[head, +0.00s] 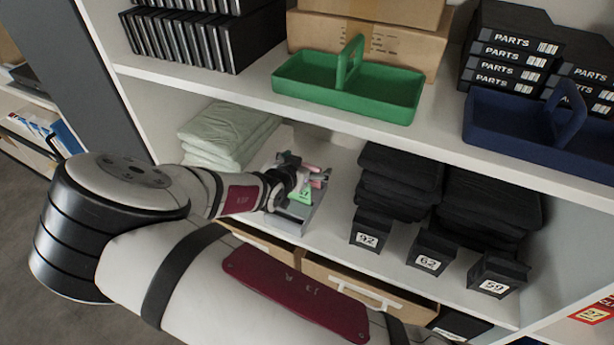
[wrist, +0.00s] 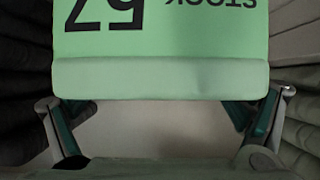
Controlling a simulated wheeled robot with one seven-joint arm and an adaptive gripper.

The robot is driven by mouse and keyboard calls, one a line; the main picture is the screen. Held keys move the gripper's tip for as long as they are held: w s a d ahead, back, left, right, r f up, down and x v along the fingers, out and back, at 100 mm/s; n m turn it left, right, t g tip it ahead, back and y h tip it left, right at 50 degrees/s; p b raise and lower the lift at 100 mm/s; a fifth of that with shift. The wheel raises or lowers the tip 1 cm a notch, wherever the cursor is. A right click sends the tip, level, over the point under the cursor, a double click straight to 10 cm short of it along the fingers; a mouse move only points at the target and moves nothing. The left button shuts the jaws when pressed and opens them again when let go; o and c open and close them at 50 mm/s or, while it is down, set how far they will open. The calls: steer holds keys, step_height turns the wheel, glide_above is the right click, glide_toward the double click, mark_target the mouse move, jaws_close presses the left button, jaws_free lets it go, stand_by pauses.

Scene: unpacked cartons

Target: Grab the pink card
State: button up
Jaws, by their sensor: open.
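A small patch of pink (head: 316,182) shows beside my gripper (head: 300,180) in the head view; I cannot tell whether it is the pink card. In the wrist view no pink is visible. There a light green card (wrist: 160,78) printed "STOCK" and "57", seen upside down, fills the upper middle. The green card also shows small in the head view (head: 303,196). My gripper (wrist: 163,118) is open, with one finger on each side of the green card's near edge. No contact is clear. A grey tray (head: 296,220) sits under my gripper on the lower shelf.
Folded pale cloths (head: 225,135) lie left of my gripper. Black folded stacks (head: 400,175) and numbered black boxes (head: 428,252) stand to the right. The upper shelf edge (head: 330,115), holding a green caddy (head: 345,95) and a blue caddy (head: 540,130), is overhead.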

steer(key=shift+w, duration=0.1)
steer(key=c, duration=1.2)
